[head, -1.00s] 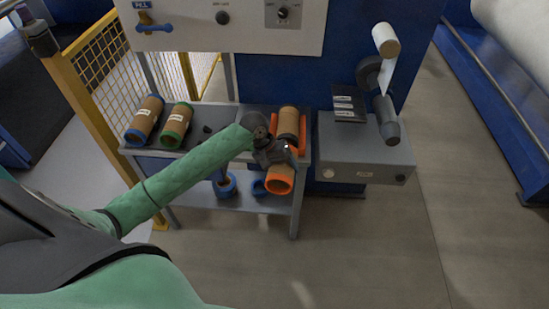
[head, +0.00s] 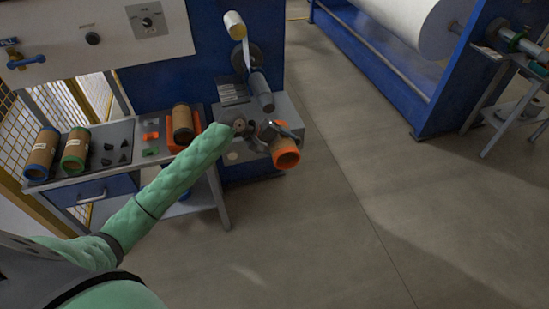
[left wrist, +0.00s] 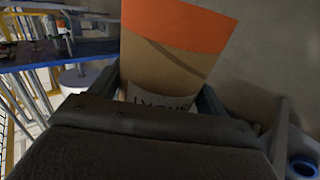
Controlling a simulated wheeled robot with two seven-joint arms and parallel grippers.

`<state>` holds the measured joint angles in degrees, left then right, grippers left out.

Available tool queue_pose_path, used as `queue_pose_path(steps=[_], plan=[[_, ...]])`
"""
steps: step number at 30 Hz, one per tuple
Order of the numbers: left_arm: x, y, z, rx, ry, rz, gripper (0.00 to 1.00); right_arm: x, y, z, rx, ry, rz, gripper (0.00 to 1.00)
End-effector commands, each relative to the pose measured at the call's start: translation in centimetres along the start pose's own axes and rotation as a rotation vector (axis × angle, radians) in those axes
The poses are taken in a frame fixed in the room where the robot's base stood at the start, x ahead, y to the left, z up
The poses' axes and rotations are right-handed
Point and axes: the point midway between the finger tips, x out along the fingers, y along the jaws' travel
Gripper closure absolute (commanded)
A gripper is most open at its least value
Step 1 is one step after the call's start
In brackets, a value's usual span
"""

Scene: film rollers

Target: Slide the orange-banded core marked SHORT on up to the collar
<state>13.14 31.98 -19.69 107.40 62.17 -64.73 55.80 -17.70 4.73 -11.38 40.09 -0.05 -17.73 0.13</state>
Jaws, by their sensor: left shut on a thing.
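The orange-banded core (head: 286,154) is brown cardboard with an orange end. It is in my left gripper (head: 268,132), which is shut on it in front of the grey machine box. In the left wrist view the core (left wrist: 165,68) fills the space between the fingers, and an upside-down label reading SHORT shows by the palm. The grey shaft (head: 262,92) juts from the machine above and left of the core, apart from it and empty. My right gripper is not in view.
On the bench (head: 100,178) lie a blue-ended core (head: 42,152), a green-ended core (head: 75,150) and small black pieces. A brown core (head: 182,122) sits in an orange holder. Open floor lies right.

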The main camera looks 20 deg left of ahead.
Motion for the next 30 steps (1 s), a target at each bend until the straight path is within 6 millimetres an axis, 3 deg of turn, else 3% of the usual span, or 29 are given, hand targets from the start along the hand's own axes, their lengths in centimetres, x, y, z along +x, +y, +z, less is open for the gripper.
queue_pose_path(steps=[5,14,30], plan=[[-0.2,1.5,-1.2,-0.033,0.040,0.116,0.56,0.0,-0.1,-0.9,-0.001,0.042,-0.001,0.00],[-0.2,1.5,-1.6,-0.028,0.042,0.193,0.56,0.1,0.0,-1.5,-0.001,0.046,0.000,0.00],[-0.3,1.4,-4.9,-0.028,0.042,0.191,0.56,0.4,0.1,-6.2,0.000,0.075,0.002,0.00]])
